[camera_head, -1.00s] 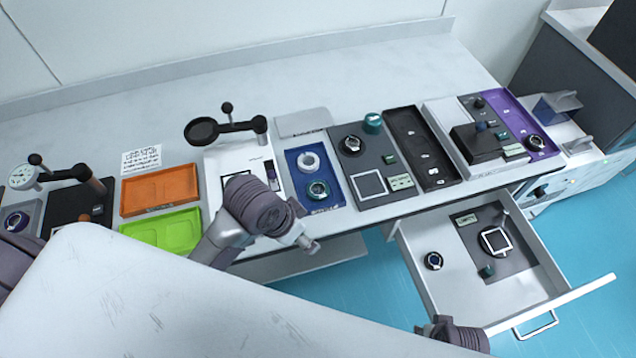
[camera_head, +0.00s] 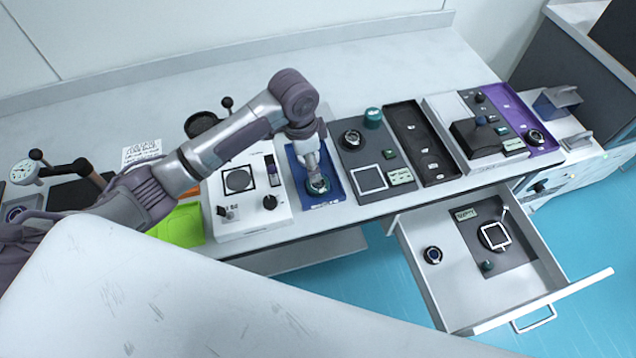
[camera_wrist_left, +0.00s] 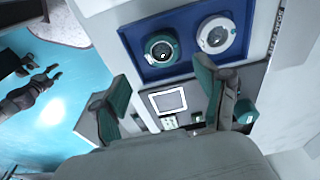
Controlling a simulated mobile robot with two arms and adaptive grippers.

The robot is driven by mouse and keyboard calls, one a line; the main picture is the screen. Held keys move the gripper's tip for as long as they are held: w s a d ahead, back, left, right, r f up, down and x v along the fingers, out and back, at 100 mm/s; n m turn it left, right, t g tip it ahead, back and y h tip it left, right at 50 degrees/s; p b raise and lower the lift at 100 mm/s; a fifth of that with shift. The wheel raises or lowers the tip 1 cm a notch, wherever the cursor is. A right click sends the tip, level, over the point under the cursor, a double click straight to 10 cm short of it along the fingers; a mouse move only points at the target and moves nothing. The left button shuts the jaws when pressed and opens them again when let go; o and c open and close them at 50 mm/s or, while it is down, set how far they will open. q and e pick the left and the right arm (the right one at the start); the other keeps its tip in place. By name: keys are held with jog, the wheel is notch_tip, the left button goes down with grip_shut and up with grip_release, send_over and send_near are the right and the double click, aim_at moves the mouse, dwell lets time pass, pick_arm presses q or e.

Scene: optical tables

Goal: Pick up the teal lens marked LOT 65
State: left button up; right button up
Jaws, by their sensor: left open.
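A teal lens (camera_head: 317,186) lies in the blue tray (camera_head: 327,203). In the left wrist view the teal-rimmed lens (camera_wrist_left: 161,47) lies in the blue tray (camera_wrist_left: 180,68) beside a white ring-shaped lens (camera_wrist_left: 217,33). No lot mark on either is legible. My left gripper (camera_head: 316,178) is over the front of the blue tray, at the teal lens, and partly covers it. In the left wrist view the left gripper (camera_wrist_left: 162,70) has its two fingers spread wide with nothing between them. The white lens is hidden behind the gripper in the head view. My right gripper is out of view.
A white instrument (camera_head: 270,225) with knobs stands left of the blue tray. A grey board (camera_head: 372,158) with a dark lens (camera_head: 352,138) and a teal knob (camera_head: 373,116) is close on the right. An open drawer (camera_head: 440,290) juts out at lower right. The back tabletop is clear.

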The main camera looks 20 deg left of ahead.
pick_arm(q)
send_over(318, 183)
jog(key=a, duration=0.1)
jog(key=f, duration=0.2)
jog(key=s+f, duration=0.1)
jog(key=f, duration=0.1)
jog(key=shift+f, duration=0.3)
jog(key=shift+w+d+f+p, duration=0.15)
jog(key=shift+f+p, duration=0.1)
jog(key=shift+f, duration=0.6)
jog(key=shift+w+d+f+p, duration=0.15)
jog(key=shift+f+p, duration=0.1)
jog(key=shift+f, duration=0.6)
jog(key=shift+w+d+f+p, duration=0.15)
jog(key=shift+f+p, duration=0.1)
jog(key=shift+f, duration=0.6)
jog(key=c, duration=0.9)
jog(key=shift+c, duration=0.2)
